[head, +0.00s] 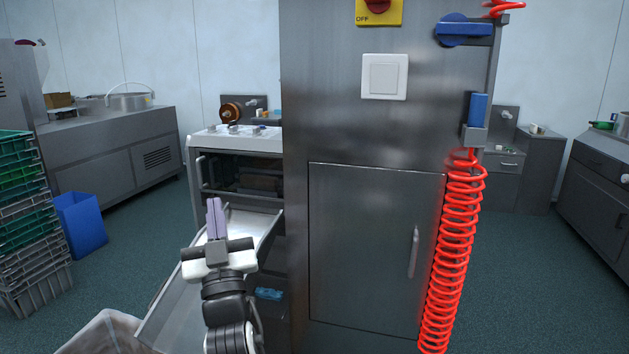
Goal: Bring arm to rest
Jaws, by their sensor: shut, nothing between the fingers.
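My gripper (214,206) is in the lower left of the head view. Its two pale purple fingers point up and away and are together, with nothing between them. It is in front of a metal chute (182,300) that slopes out from the machine (235,142). My forearm comes up from the bottom edge and hides part of the chute.
A tall steel cabinet (340,130) with a closed door (370,250) stands close on the right. A red coiled hose (460,230) hangs at its edge. Green and grey crates (25,230) and a blue bin (80,225) stand at left. Open floor (530,290) lies at right.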

